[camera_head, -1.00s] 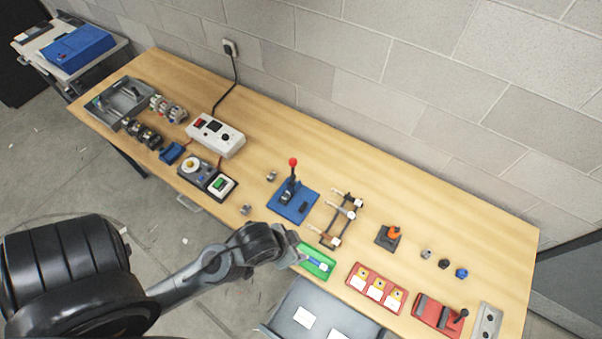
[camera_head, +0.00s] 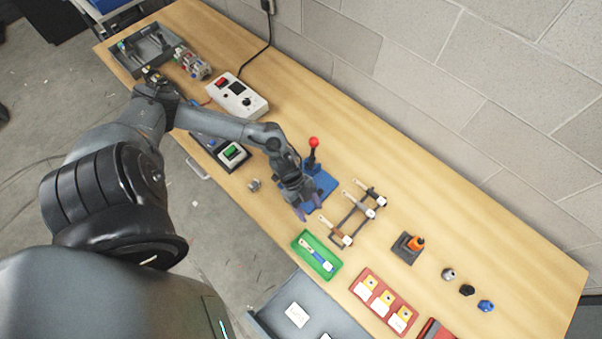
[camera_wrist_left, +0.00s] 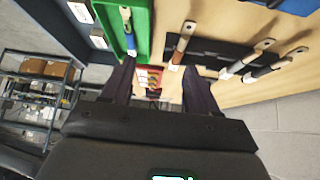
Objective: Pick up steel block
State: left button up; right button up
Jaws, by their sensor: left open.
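A small grey metal block (camera_head: 253,184) lies near the table's front edge in the head view, left of my left gripper. I cannot tell for sure that it is the steel block; a grey piece (camera_head: 448,274) also sits at the right. My left gripper (camera_head: 309,208) is open and empty, above the table between the blue press base and the green tray (camera_head: 303,242). In the left wrist view, its two dark fingers (camera_wrist_left: 158,88) stand apart with no block between them. My right gripper is not in view.
A lever press with a red knob (camera_head: 313,142) stands behind my left gripper. A tool rack (camera_head: 350,222) is right of it. Red card tray (camera_head: 383,299) and an open drawer (camera_head: 270,318) are in front. The table's back strip is clear.

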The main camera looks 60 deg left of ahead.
pick_arm(q)
jog(key=w+a+r+y+b, duration=0.1)
jog(key=w+a+y+b, duration=0.2)
jog(key=a, duration=1.6)
jog(key=shift+n, duration=0.3)
jog(key=x, duration=0.4)
jog(key=shift+d+f, duration=0.15)
jog(key=p+x, duration=0.1)
jog(key=x, duration=0.3)
jog(key=shift+w+d+f, duration=0.1)
jog(key=shift+d+f, duration=0.05)
jog(key=shift+d, duration=0.1)
jog(key=shift+d+f, duration=0.15)
jog(key=shift+f, duration=0.25)
jog(key=c, duration=1)
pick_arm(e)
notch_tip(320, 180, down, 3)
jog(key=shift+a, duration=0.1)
pick_arm(q)
jog(key=shift+r, duration=0.1)
